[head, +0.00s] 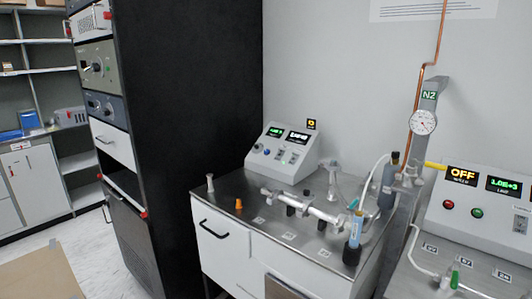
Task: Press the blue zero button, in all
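A sloped white control box (284,153) stands at the back of the steel-topped bench, against the wall. It has a green-lit display (275,132) and a white-lit display (298,137). Low on its left front is a small blue button (257,147), with a small orange spot (267,151) beside it. Their labels are too small to read. Nothing covers the blue button. Neither of my grippers shows in the head view.
A glass-and-metal manifold (305,206) lies across the bench (270,222). A blue-labelled tube (355,230) stands at the right. A second control box (485,205) reads OFF. A tall black rack (190,120) stands left. Floor shows at lower left.

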